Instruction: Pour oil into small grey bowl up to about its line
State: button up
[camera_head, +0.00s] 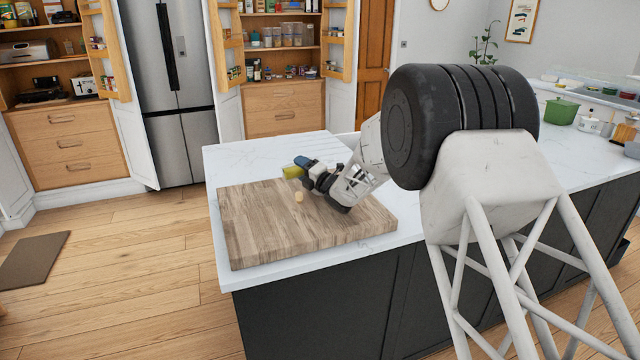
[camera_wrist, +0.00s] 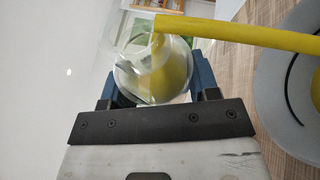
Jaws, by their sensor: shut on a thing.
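My gripper (camera_wrist: 154,82) is shut on a clear round glass bottle (camera_wrist: 125,68) that holds yellow oil. The bottle is tipped over, and a thick yellow stream (camera_wrist: 235,35) runs from its mouth to the right in the wrist view, across the grey bowl. The small grey bowl (camera_wrist: 268,105) is at the right, cut off by the frame edge. A dark curved line (camera_wrist: 291,108) marks its inside, and some yellow shows farther in. The exact oil level against the line is unclear. In the head view my gripper (camera_head: 308,172) is above the wooden board; the bowl cannot be made out there.
The wooden cutting board (camera_head: 260,230) lies on the white island top (camera_head: 225,160). A small pale tan object (camera_head: 299,197) is on the board near my gripper. A green pot (camera_head: 562,111) stands far off at the right. The board's front left is clear.

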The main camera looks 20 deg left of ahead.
jog(key=shift+r+m, duration=0.35)
jog(key=shift+m, duration=0.25)
dwell(1.7)
jog(key=shift+f+n, duration=0.3)
jog(key=shift+n, duration=0.4)
jog(key=shift+w+d+r+n+g, duration=0.15)
jog(key=shift+n+g, duration=0.15)
jog(key=shift+n, duration=0.2)
jog(key=shift+n+h, duration=0.4)
jog(key=shift+n, duration=0.1)
jog(key=shift+f, duration=0.2)
jog(key=shift+n, duration=0.4)
